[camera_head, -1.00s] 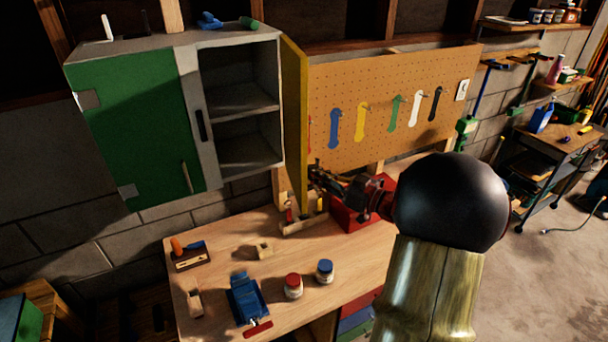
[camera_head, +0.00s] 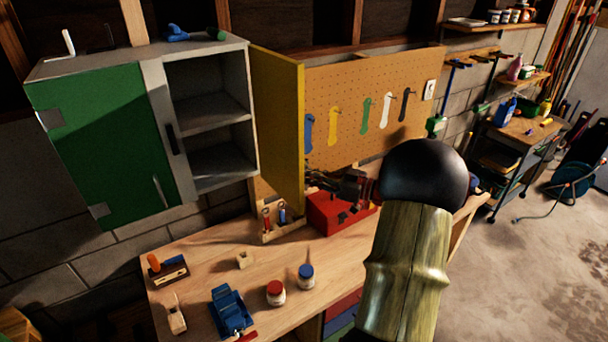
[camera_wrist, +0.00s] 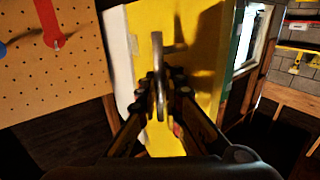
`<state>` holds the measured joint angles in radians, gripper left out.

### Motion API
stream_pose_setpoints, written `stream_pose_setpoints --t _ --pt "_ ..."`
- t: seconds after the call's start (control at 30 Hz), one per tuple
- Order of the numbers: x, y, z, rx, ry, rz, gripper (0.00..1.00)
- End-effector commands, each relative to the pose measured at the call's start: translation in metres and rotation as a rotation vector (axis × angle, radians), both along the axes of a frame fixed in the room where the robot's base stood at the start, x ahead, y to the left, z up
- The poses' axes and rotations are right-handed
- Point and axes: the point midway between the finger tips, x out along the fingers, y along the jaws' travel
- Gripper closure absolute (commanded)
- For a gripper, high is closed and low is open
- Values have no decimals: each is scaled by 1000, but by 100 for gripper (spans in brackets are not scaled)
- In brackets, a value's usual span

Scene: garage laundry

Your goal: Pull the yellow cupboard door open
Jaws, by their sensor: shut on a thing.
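The yellow door (camera_head: 280,125) stands swung wide open at the right side of the grey cupboard (camera_head: 205,55). The open compartment behind it shows two empty shelf spaces. In the wrist view the yellow door (camera_wrist: 190,40) fills the middle, with a metal bar handle (camera_wrist: 158,55) upright on its face. My gripper (camera_wrist: 161,88) is shut on this handle. In the head view the handle is hidden behind the door, and the gripper is partly hidden between the door and my arm.
A green door (camera_head: 105,150) covers the cupboard's left side. Below, the workbench (camera_head: 210,265) holds a red toolbox (camera_head: 335,212) near the door's lower edge, a blue vise (camera_head: 230,312) and two jars. A pegboard (camera_head: 345,90) with hanging tools is behind the door.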

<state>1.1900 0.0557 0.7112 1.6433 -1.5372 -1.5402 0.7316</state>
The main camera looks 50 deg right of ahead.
Motion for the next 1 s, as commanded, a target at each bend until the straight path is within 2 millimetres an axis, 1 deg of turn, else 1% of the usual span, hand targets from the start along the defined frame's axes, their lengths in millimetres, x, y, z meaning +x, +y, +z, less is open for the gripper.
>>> stream_pose_setpoints --t 0.17,0.2,0.5,0.83,0.93,1.0 --pt "0 -1 1 -3 -2 -1 100" --pt "0 -1 1 -3 -2 -2 92" --pt "0 0 1 -2 -2 -1 76" --pt "-2 -1 0 -1 0 -2 76" --pt "-10 -4 0 -1 -1 -4 76" --pt "-19 -8 0 -1 0 -5 76"
